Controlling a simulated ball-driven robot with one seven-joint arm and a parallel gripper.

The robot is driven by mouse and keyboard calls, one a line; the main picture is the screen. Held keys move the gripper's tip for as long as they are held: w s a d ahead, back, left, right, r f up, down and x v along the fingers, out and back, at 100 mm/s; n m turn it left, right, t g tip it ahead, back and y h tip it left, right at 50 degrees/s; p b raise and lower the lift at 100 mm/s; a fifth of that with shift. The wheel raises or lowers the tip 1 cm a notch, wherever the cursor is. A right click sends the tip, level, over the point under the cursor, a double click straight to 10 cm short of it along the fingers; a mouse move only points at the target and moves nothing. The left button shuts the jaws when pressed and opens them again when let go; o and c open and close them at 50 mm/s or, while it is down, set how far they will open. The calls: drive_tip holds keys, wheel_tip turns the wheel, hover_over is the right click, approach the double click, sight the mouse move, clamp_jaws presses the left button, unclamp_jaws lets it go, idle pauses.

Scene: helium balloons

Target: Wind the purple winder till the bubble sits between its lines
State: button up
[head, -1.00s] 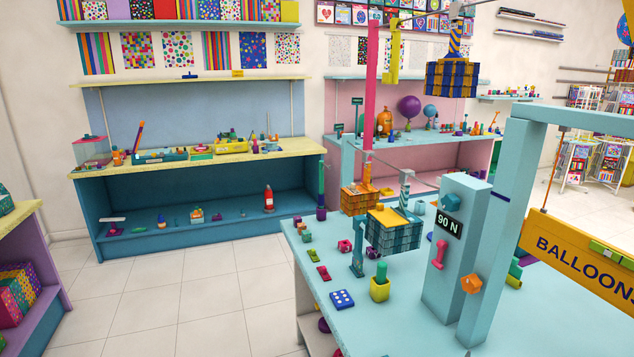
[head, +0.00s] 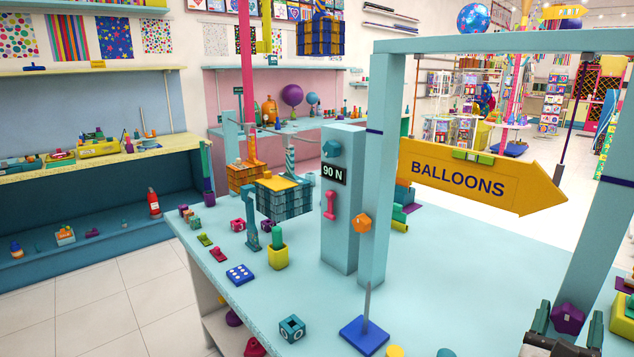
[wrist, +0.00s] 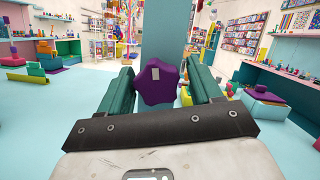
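The purple winder (head: 567,318), a lobed knob, sits on the right post of the pale blue frame. My gripper (head: 569,323) is open around the winder. A gap shows at the right finger; contact at the left finger I cannot tell. The yellow BALLOONS sign (head: 480,178) hangs in the frame, tilted down to the right. A green level (head: 473,155) sits on its top edge; its bubble and lines are too small to read.
An orange knob (head: 362,222) is on the left post. Beside it stands a pale blue column (head: 342,250) with a 90 N display (head: 333,174). A blue base with a spike (head: 364,335) stands on the table (head: 300,325) near the front. The tabletop under the sign is clear.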

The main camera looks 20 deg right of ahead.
sight(566, 316)
drive_tip(key=shift+o, duration=0.5)
drive_tip(key=shift+a, duration=0.15)
drive_tip(key=a, duration=0.1)
drive_tip(key=s+a, duration=0.1)
drive_tip(key=a, duration=0.1)
drive_tip(key=a+b, duration=0.1)
drive_tip(key=a, duration=0.1)
drive_tip(key=shift+s+f, duration=0.1)
drive_tip(key=shift+s, duration=0.25)
drive_tip(key=shift+s+a, duration=0.25)
drive_tip(key=shift+a, duration=0.45)
